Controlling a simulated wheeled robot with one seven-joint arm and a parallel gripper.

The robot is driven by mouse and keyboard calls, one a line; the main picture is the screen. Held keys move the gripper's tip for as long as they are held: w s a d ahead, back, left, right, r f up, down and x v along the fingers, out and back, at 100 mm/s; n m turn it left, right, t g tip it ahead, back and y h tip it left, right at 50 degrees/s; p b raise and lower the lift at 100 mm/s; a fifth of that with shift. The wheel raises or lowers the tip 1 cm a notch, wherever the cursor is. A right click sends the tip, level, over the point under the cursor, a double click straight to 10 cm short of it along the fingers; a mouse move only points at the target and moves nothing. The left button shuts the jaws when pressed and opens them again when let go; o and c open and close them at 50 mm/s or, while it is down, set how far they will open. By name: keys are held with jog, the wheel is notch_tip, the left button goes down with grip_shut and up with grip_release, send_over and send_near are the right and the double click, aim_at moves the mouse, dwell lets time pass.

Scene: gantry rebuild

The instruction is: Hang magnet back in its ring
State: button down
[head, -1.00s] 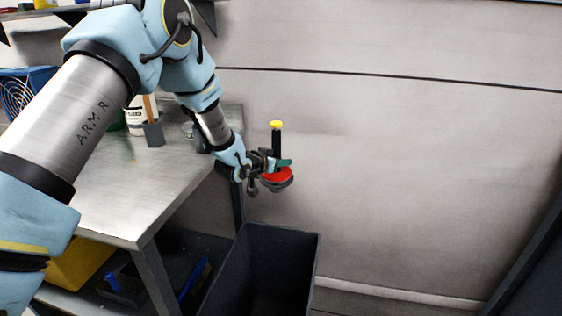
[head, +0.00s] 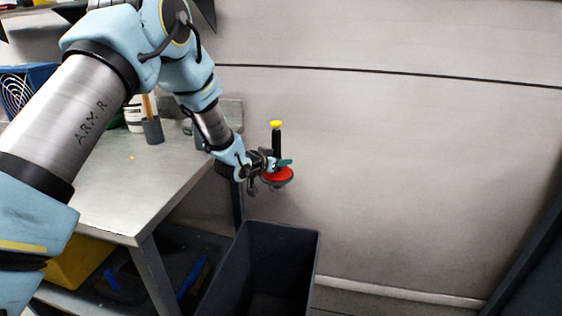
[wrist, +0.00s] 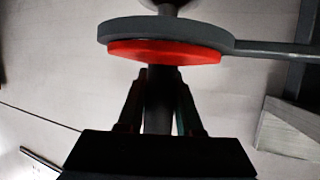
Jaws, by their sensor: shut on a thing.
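The magnet has a black upright handle with a yellow top (head: 276,124) and a red disc (head: 277,175) at its lower end. My gripper (head: 280,163) is shut on the dark handle, just above the red disc. In the wrist view my gripper (wrist: 159,85) has its fingers on both sides of the handle, and the red disc (wrist: 165,52) shows beyond them. A grey ring (wrist: 170,33) lies against or very close to the disc's far side; I cannot tell whether they touch. A shiny rounded part (wrist: 163,4) shows past the ring.
A grey arm (wrist: 275,48) runs from the ring to the right. An open dark bin (head: 262,270) stands on the floor below the magnet. The metal workbench (head: 125,195) is to the left, with containers on it.

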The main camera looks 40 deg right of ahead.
jog(key=shift+r, duration=0.1)
jog(key=c, duration=0.5)
grip_release()
